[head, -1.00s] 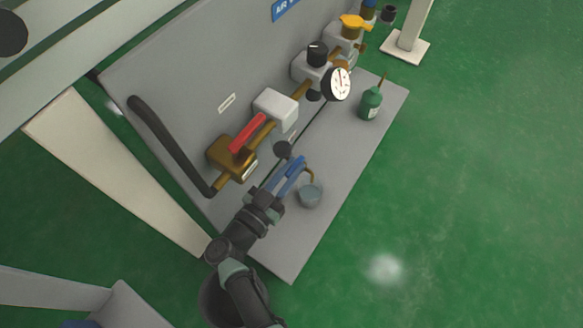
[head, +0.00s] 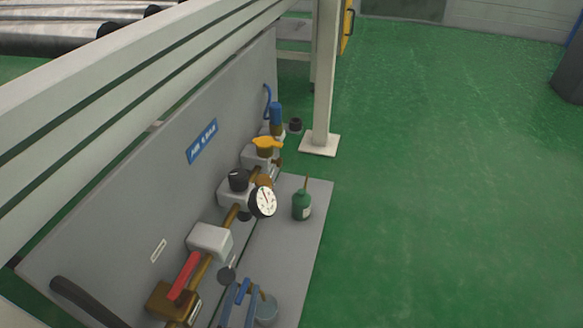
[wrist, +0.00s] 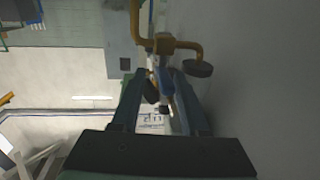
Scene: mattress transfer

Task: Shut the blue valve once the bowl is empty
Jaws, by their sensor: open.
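In the head view, my gripper (head: 238,302) is low at the bottom edge, beside the near end of the pipe assembly. A blue piece (head: 242,290), apparently the valve's handle, shows at its fingers. In the wrist view, my gripper (wrist: 160,78) is open, with a small blue part (wrist: 164,84) between the fingers; contact cannot be told. A grey cup-like vessel (head: 266,309) stands just right of the gripper, under a short brass tube. I cannot tell which part is the bowl, its contents, or how far the valve is turned.
A red lever (head: 184,276), white box (head: 210,240), round gauge (head: 263,202) and yellow handle (head: 266,144) line the panel (head: 110,225). A green bottle (head: 302,206) stands on the grey base. A white post (head: 325,80) rises behind. Green floor on the right is open.

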